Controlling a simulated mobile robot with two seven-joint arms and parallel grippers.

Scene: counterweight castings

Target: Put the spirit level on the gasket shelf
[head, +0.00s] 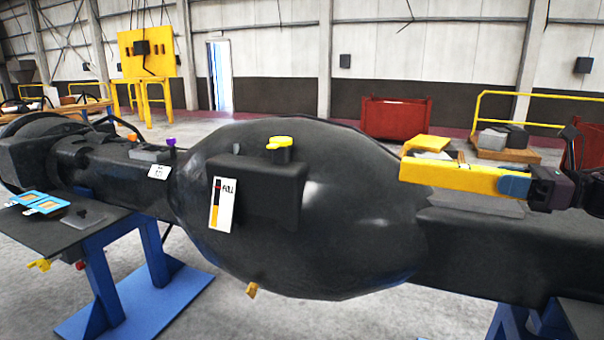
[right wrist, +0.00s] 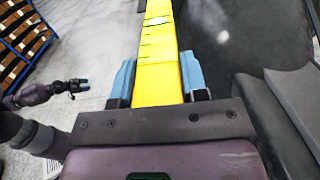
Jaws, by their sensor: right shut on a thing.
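The yellow spirit level (head: 450,177) is held lengthwise in my right gripper (head: 515,187), above the right part of the big dark casting. In the right wrist view the level (right wrist: 160,55) runs away from me between the blue fingers of my right gripper (right wrist: 158,80), which are shut on it. A dark shelf (head: 35,232) on blue legs stands at the left in the head view, with blue-framed gaskets (head: 40,203) on it; it appears to be the gasket shelf. My left gripper (right wrist: 80,87) shows small at the left of the right wrist view, its jaws unclear.
The dark rounded casting (head: 330,235) lies between the level and the shelf. A yellow-capped filler (head: 280,150) stands up from it. A flat dark grey piece (head: 85,217) lies on the shelf beside the gaskets. Red bins (head: 395,118) and yellow railings stand behind.

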